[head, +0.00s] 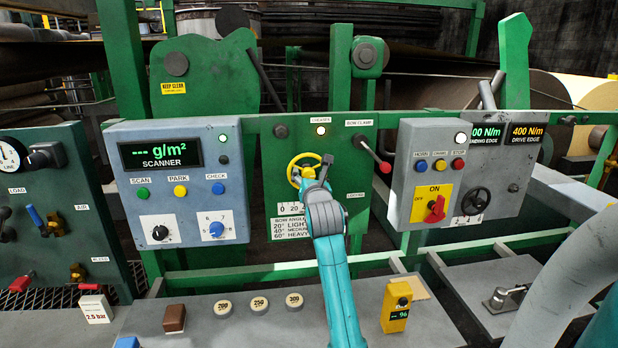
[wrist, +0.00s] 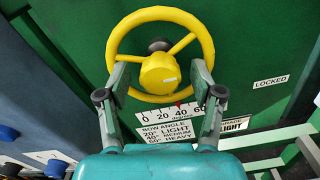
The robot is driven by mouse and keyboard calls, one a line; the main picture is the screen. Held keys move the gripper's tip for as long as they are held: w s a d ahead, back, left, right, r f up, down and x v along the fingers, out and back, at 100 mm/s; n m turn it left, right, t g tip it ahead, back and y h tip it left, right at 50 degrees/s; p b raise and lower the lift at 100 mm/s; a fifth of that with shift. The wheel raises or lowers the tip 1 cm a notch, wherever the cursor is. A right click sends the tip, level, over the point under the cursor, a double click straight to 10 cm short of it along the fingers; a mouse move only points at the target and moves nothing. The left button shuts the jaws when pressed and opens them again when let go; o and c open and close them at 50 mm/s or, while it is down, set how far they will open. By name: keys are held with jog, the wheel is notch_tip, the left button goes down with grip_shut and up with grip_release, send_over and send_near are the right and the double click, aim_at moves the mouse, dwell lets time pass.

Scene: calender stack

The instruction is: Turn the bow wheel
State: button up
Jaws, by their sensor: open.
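The yellow bow wheel (wrist: 203,42) is a three-spoked ring with a round hub, mounted on a green panel. In the head view the wheel (head: 292,168) is partly hidden behind my gripper (head: 318,172). In the wrist view my gripper (wrist: 160,72) is open, one finger on each side of the hub, overlapping the lower rim. I cannot tell whether the fingers touch the wheel. Below the wheel is a 0 to 60 scale (wrist: 172,115) with a small red pointer near 40. The bow angle plate (wrist: 165,133) lists light, medium and heavy.
A bow clamp lever (head: 374,156) with a red knob sticks out right of the wheel, above a "LOCKED" label (wrist: 270,81). The scanner box (head: 178,180) stands left and a grey switch box (head: 460,175) right.

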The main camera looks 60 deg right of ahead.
jog(key=c, duration=1.1)
jog(key=shift+c, duration=0.2)
jog(key=shift+m, duration=0.4)
